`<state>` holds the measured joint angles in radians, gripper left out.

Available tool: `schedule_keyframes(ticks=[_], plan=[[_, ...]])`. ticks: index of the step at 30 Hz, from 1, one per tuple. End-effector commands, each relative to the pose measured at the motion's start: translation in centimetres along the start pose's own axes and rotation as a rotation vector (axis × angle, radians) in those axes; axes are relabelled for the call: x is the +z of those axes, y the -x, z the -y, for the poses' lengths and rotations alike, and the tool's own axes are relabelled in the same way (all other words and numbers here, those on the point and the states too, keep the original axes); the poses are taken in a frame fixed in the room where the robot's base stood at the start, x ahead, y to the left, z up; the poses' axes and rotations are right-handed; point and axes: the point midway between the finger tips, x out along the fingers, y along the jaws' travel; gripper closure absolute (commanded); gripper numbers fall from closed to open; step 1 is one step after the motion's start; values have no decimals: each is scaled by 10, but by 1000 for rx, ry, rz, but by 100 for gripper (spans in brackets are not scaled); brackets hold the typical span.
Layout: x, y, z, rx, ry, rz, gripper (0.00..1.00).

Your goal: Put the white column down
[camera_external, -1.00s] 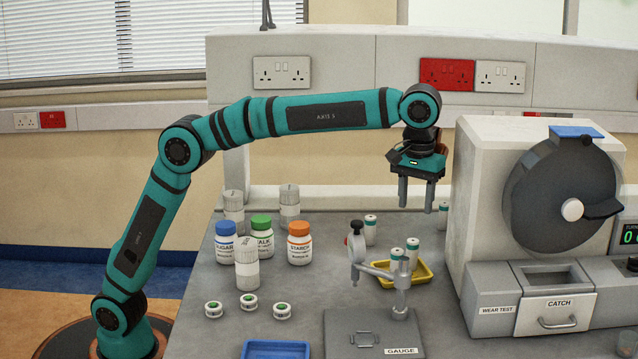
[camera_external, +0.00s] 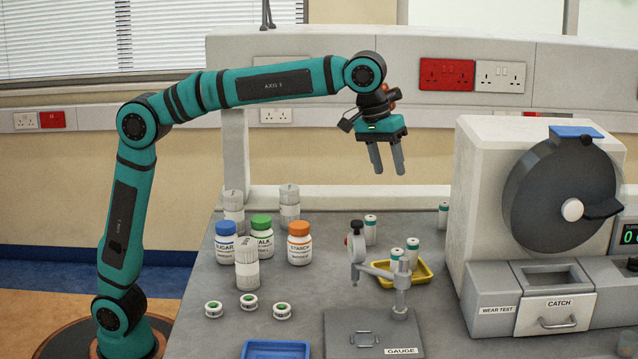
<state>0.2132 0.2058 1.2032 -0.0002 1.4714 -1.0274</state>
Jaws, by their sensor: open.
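My gripper (camera_external: 387,172) is open and empty. It hangs in the air above the back of the bench, fingers pointing down and slightly tilted. Several small white columns with teal bands stand upright. One column (camera_external: 443,215) is at the back, beside the left side of the big machine, and stands apart from my gripper. Another column (camera_external: 370,230) stands behind the yellow tray (camera_external: 423,271). Two more columns (camera_external: 397,258) stand at the tray, their lower ends partly hidden by the gauge arm. I cannot tell which of these is the named one.
The gauge stand (camera_external: 400,290) is at front middle. A big machine (camera_external: 480,210) with a dark drum fills the right. Jars (camera_external: 299,246) and ribbed white containers (camera_external: 247,268) stand at left, with small round pieces (camera_external: 248,301) and a blue tray (camera_external: 275,348) in front.

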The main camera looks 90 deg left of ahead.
Motion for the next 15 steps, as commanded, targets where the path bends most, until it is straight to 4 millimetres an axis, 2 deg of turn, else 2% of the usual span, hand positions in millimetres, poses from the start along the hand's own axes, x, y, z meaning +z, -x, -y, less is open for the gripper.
schedule_keyframes(ticks=[3, 15], plan=[[3, 22, 28, 71, -54, -52, 54], [23, 74, 116, 272, -242, -264, 54]])
